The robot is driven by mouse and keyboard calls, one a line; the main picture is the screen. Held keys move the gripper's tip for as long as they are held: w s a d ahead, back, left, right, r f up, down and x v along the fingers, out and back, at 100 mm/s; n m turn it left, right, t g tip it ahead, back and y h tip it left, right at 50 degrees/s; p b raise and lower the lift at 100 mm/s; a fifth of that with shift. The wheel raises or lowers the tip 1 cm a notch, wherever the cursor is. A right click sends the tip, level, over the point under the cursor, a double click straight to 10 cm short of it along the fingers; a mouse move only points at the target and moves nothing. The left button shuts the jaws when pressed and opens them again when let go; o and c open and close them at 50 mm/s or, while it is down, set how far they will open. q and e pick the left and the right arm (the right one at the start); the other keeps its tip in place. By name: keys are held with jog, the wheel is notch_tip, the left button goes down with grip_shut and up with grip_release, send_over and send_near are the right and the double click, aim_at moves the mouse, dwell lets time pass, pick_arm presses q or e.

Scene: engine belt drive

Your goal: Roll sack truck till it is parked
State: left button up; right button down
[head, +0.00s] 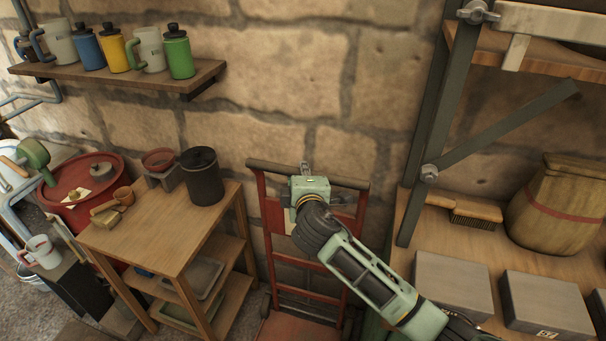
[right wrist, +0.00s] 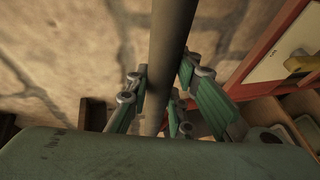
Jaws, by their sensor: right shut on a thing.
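The red sack truck (head: 273,239) stands upright against the stone wall, between the wooden side table and the shelving on the right. Its dark top handle bar (head: 263,166) runs across the frame at the top. My right gripper (head: 305,172) is at this bar, near its middle, and hides part of it. In the right wrist view the bar (right wrist: 172,50) passes between the green fingers of the gripper (right wrist: 160,105), which are shut on it. The truck's lower part is partly hidden by my right arm. My left gripper is not in view.
A wooden side table (head: 152,219) with a black canister (head: 202,177) stands close to the left of the truck. A wall shelf (head: 120,72) holds several mugs. A red drum (head: 78,178) stands at left.

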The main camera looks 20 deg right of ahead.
jog(key=w+d, duration=0.2)
jog(key=w, duration=0.1)
jog(key=shift+w+d+r, duration=0.15)
jog(key=shift+d+r, duration=0.05)
jog(key=c, duration=1.8)
grip_release()
jog(key=shift+w, duration=0.1)
jog(key=shift+c, duration=0.2)
jog(key=o, duration=0.3)
jog(key=shift+w+d+f, duration=0.1)
jog(key=shift+w+f, duration=0.05)
jog(key=shift+f, duration=0.05)
jog(key=v, duration=1.2)
